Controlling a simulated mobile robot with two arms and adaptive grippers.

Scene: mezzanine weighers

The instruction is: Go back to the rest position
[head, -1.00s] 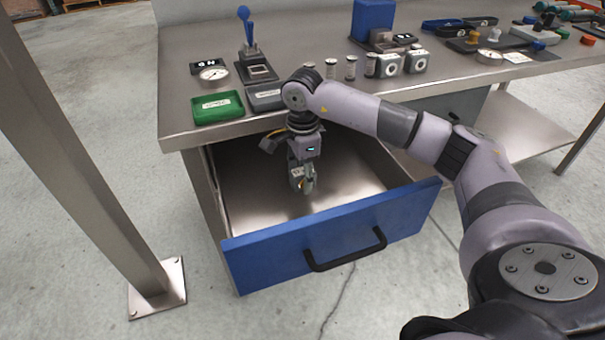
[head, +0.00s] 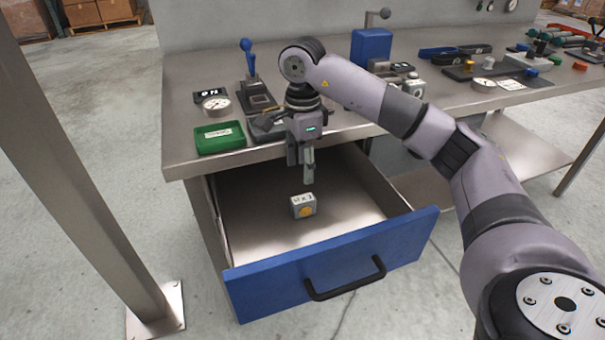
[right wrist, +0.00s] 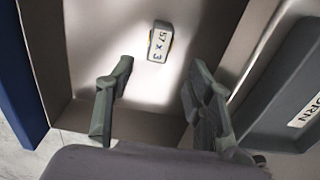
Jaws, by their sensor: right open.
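My right gripper (head: 307,170) hangs pointing down over the open drawer, at the front edge of the bench. It is open and empty, and its two fingers stand apart in the right wrist view (right wrist: 160,95). A small grey block (head: 303,206) with a white label and a yellow-orange round spot lies on the drawer floor below the gripper. It also shows in the right wrist view (right wrist: 160,42), with a label that seems to read "57 x 3". It is clear of the fingers. My left gripper is in no view.
The blue-fronted drawer (head: 335,250) is pulled out. On the bench (head: 185,115) stand a green tray (head: 220,137), a dial gauge (head: 215,104), a blue-handled press (head: 249,70) and a blue box (head: 371,48). A metal post (head: 75,165) rises at the left. The drawer floor around the block is bare.

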